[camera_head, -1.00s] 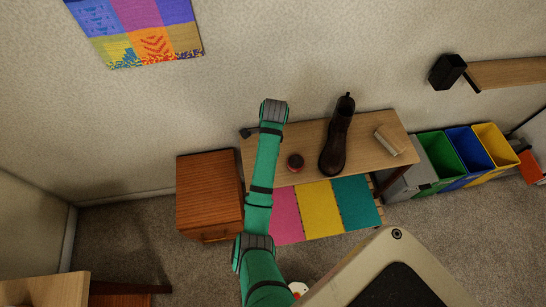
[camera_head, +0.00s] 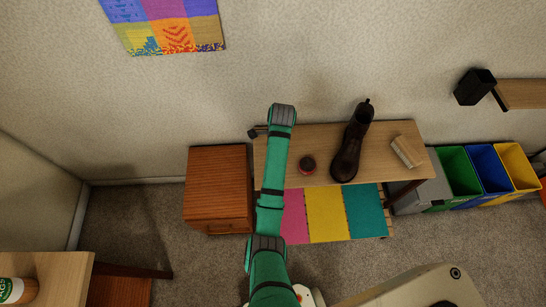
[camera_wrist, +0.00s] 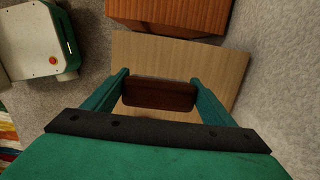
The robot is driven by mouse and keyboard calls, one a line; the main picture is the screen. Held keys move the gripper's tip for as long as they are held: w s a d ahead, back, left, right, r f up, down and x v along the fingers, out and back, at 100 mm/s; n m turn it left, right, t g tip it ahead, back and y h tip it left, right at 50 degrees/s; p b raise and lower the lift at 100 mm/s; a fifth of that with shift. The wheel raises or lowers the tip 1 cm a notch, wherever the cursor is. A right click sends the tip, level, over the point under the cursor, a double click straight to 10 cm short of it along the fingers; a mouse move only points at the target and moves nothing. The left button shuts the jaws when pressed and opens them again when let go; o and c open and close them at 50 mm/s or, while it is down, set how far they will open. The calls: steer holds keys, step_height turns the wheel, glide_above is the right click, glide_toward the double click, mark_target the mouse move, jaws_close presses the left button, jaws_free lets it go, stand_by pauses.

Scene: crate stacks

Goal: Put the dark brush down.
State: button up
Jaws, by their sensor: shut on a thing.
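The dark brown brush (camera_wrist: 160,94) is between the two fingers of my gripper (camera_wrist: 160,82) in the wrist view. My gripper is shut on it, above the pale wooden bench top (camera_wrist: 222,66). I cannot tell how large the gap below the brush is. In the head view my green arm reaches over the left end of the bench (camera_head: 330,134) and hides most of the gripper. A small dark piece shows just left of the arm's end; I cannot tell whether it is the brush.
On the bench stand a small round tin (camera_head: 307,165), a dark boot (camera_head: 350,150) and a pale-bristled brush (camera_head: 406,152). A wooden cabinet (camera_head: 218,185) stands left of the bench. Coloured bins (camera_head: 488,170) stand to its right. The bench top between tin and boot is narrow.

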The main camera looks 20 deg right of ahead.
steer(key=f, duration=0.3)
steer(key=shift+w+a+f, duration=0.3)
steer(key=shift+f, duration=0.05)
steer(key=shift+s+d+f, duration=0.15)
steer(key=shift+s+d, duration=0.05)
steer(key=shift+d, duration=0.2)
steer(key=shift+f, duration=0.2)
steer(key=shift+a+f, duration=0.15)
steer(key=shift+f, duration=0.05)
steer(key=o, duration=1.4)
